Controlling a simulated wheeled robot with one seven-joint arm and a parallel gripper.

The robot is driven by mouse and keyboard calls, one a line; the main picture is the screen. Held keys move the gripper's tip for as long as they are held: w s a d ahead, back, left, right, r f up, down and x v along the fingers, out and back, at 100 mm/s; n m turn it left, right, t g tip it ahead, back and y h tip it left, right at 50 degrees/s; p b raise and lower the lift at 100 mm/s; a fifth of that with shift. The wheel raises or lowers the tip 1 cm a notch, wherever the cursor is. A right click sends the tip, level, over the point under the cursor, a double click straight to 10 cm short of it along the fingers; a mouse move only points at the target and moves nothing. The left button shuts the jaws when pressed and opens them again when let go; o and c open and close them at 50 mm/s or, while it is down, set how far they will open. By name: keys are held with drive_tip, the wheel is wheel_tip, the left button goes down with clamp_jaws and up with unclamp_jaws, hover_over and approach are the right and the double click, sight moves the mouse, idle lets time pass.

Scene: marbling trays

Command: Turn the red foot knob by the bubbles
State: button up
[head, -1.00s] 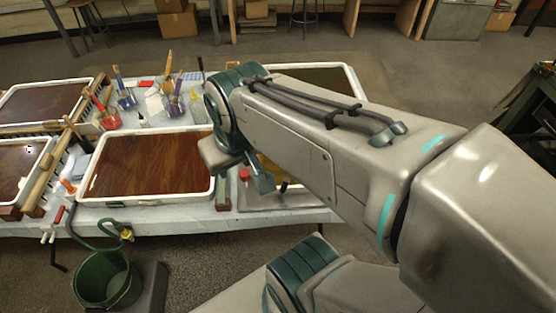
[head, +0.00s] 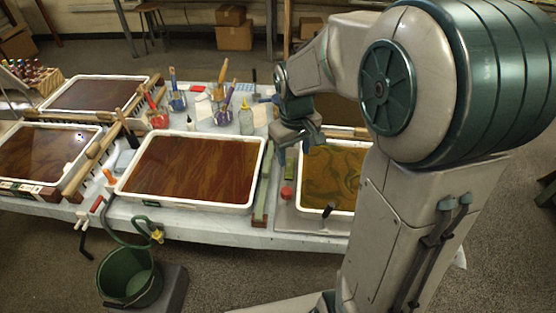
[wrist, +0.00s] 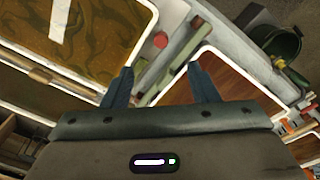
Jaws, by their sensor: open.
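A small round red knob (head: 287,193) sits on the grey plate at the left front corner of the yellow-green marbled tray (head: 276,214). The red knob (wrist: 160,40) also shows in the wrist view, just past and between the fingertips, apart from them. My gripper (head: 296,140) is open and empty, above and behind the knob in the head view. In the wrist view my gripper (wrist: 160,70) shows two dark blue fingers spread wide. I cannot make out any bubbles in either view.
A brown marbled tray (head: 122,189) stands left of the knob, with green bars (head: 262,195) between. Brush jars and a clear bottle (head: 246,118) stand behind. A green bucket (head: 130,280) is on the floor.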

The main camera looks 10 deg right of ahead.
drive_tip(key=n+g+b, duration=0.1)
hover_over(286, 190)
wheel_tip(286, 190, down, 8)
wheel_tip(286, 190, down, 13)
drive_tip(key=shift+f+p, duration=0.15)
drive_tip(key=shift+p, duration=0.35)
drive_tip(key=c, duration=1)
